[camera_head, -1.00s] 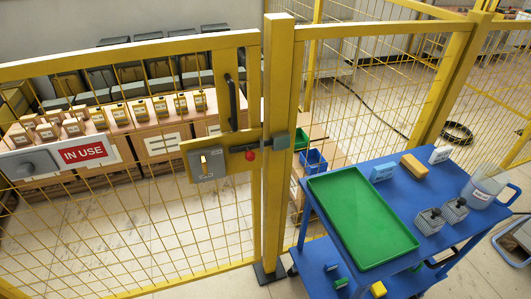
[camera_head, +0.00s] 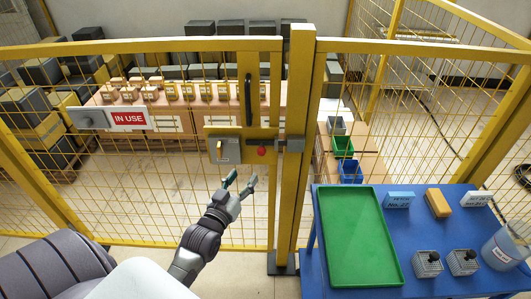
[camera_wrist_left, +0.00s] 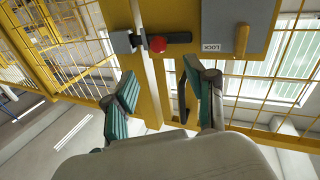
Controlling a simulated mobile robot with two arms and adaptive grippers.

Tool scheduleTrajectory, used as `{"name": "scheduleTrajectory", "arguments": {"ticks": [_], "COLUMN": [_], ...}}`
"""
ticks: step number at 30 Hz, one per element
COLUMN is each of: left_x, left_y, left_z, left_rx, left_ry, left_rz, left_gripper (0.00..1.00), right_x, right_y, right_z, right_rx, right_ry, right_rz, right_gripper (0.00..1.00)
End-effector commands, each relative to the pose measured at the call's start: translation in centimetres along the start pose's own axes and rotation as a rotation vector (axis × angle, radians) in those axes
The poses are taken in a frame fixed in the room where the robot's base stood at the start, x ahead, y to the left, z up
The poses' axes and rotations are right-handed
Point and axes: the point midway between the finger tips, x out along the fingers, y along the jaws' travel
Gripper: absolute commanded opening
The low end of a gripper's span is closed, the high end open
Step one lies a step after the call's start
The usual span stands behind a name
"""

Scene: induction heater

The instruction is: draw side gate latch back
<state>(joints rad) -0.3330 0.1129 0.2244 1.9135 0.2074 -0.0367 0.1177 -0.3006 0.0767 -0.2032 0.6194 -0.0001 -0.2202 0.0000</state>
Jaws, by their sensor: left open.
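The side gate latch is a dark bolt with a red knob (camera_head: 262,151) on a yellow plate, reaching right into a grey keeper (camera_head: 291,144) on the yellow post. Left of the knob is a grey lock box (camera_head: 225,150) with a brass handle. In the left wrist view the red knob (camera_wrist_left: 157,44) sits on the dark bolt, beside the box marked LOCK (camera_wrist_left: 222,28). My left gripper (camera_head: 240,181) is open and empty, below and a little left of the knob and apart from it. Its teal-padded fingers also show in the left wrist view (camera_wrist_left: 163,92). My right gripper is not seen.
A black vertical handle (camera_head: 248,101) is on the gate above the latch. An IN USE sign (camera_head: 129,118) hangs at left. A blue cart (camera_head: 417,230) with a green tray (camera_head: 359,238) stands right of the post. Yellow mesh fencing spans the view.

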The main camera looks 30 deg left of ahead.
Motion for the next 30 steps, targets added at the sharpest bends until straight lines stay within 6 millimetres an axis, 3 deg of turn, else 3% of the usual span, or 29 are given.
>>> {"name": "scheduleTrajectory", "arguments": {"ticks": [9, 15, 21, 30], "left_x": [7.0, 10.1, 11.4, 11.5], "left_y": [0.1, 0.1, 0.1, 0.1], "left_z": [-0.2, -0.1, 0.0, 0.0], "left_rx": [0.000, 0.001, 0.001, 0.001], "left_ry": [0.001, 0.000, -0.001, -0.001], "left_rz": [0.001, 0.002, 0.001, 0.001], "left_gripper": [0.56, 0.56, 0.56, 0.53], "right_x": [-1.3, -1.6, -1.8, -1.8], "right_y": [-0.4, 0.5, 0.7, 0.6], "right_z": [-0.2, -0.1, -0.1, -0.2], "right_rx": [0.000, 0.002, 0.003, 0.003], "right_ry": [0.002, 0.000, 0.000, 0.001], "right_rz": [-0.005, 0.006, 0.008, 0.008], "right_gripper": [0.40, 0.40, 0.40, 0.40]}}
